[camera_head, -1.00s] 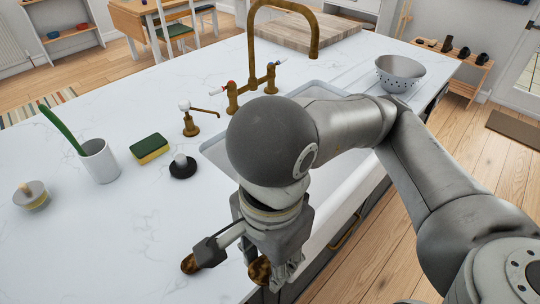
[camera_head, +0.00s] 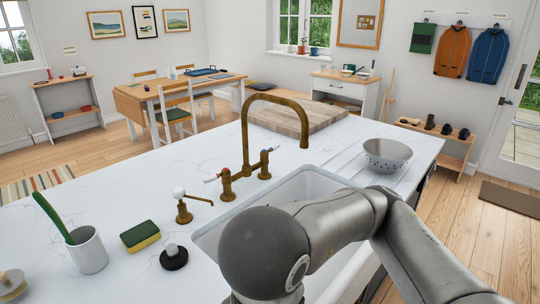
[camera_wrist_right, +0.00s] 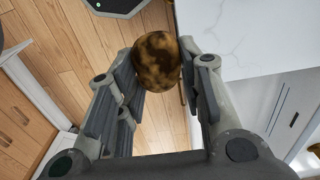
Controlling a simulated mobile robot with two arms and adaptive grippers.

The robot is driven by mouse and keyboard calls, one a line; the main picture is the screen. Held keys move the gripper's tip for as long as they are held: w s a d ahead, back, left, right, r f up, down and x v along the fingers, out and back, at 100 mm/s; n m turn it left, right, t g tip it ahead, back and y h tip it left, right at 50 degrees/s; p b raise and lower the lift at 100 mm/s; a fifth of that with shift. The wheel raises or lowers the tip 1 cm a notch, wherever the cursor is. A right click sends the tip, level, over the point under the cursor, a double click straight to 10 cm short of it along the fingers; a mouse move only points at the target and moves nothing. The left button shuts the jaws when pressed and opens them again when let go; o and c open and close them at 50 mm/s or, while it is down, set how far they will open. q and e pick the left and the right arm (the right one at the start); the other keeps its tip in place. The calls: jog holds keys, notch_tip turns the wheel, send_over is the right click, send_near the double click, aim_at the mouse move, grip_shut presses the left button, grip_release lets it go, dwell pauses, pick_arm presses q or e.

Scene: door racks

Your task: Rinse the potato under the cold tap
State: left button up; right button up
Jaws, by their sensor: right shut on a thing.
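The brown, dark-blotched potato (camera_wrist_right: 157,62) is between the fingers of my right gripper (camera_wrist_right: 160,75) in the right wrist view. The gripper is shut on it, over the floor beside the counter edge. In the head view my right arm covers part of the white sink (camera_head: 310,186); the gripper and potato are out of that frame. The brass tap (camera_head: 246,130) stands behind the sink, its spout arching over the basin. It has two lever handles, a near-left one (camera_head: 214,178) and a far-right one (camera_head: 271,150); their colour marks are too small to tell apart surely. My left gripper is out of view.
A colander (camera_head: 387,156) stands on the drainer right of the sink. A soap pump (camera_head: 182,207), a sponge (camera_head: 140,236), a black-based brush (camera_head: 174,257) and a white cup (camera_head: 87,250) stand left of it. A wooden board (camera_head: 297,117) lies behind the tap.

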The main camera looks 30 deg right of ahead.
jog(key=shift+w, duration=0.1)
jog(key=shift+w+r, duration=0.2)
jog(key=shift+w, duration=0.15)
jog(key=w+d+r+t+h+p, duration=0.1)
jog(key=w+r+p, duration=0.15)
jog(key=w, duration=0.55)
jog(key=w+d+f+t+h+p, duration=0.1)
jog(key=w+d+t+h+p, duration=0.1)
jog(key=w+d, duration=2.6)
jog(key=shift+w+d+f+t+p, duration=0.35)
jog(key=shift+w+t+p, duration=0.4)
jog(key=shift+t, duration=0.25)
jog(key=shift+s, duration=0.1)
jog(key=shift+s+a, duration=0.1)
jog(key=s+a, duration=0.4)
jog(key=s, duration=0.2)
jog(key=shift+s, duration=0.3)
